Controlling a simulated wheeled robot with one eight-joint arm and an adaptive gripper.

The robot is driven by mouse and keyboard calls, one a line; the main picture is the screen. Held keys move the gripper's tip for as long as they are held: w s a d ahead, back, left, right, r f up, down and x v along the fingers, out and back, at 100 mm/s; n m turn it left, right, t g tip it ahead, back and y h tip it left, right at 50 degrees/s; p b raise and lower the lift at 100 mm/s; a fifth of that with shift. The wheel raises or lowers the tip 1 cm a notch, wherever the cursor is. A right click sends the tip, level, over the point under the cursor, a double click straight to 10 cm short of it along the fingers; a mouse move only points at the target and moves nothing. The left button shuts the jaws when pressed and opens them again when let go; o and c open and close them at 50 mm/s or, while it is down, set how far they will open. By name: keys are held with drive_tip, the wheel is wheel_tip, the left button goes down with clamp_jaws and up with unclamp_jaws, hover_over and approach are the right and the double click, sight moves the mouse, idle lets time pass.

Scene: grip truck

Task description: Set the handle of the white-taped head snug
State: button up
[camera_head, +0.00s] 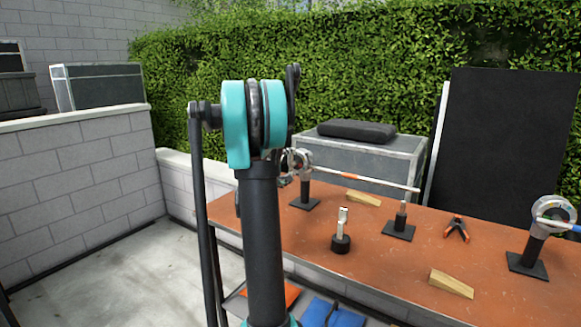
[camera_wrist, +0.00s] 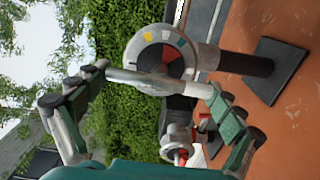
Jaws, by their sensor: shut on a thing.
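In the wrist view, a grey metal head (camera_wrist: 146,50) with a round dial marked yellow, teal and red stands on a dark post with a square base. A grey bar-shaped handle (camera_wrist: 150,82) crosses in front of the dial. My gripper (camera_wrist: 155,81) is shut on this handle, with a fingertip pad at each end of it. In the head view, this head (camera_head: 296,160) shows at the far left of the bench, partly hidden by my arm. A long rod (camera_head: 365,181) with an orange band and white end runs right from it. I cannot make out white tape on the head.
A second head (camera_head: 553,212) with blue on its rod stands at the bench's right. The orange bench (camera_head: 330,218) also carries a rod support (camera_head: 400,222), a dark-based post (camera_head: 341,238), a clamp (camera_head: 457,228) and wooden wedges (camera_head: 451,284). A hedge stands behind.

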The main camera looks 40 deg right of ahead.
drive_tip(key=o, duration=0.8)
drive_tip(key=shift+a, duration=0.15)
drive_tip(key=v, duration=1.1)
drive_tip(key=shift+s+a, duration=0.2)
drive_tip(key=shift+a, duration=0.1)
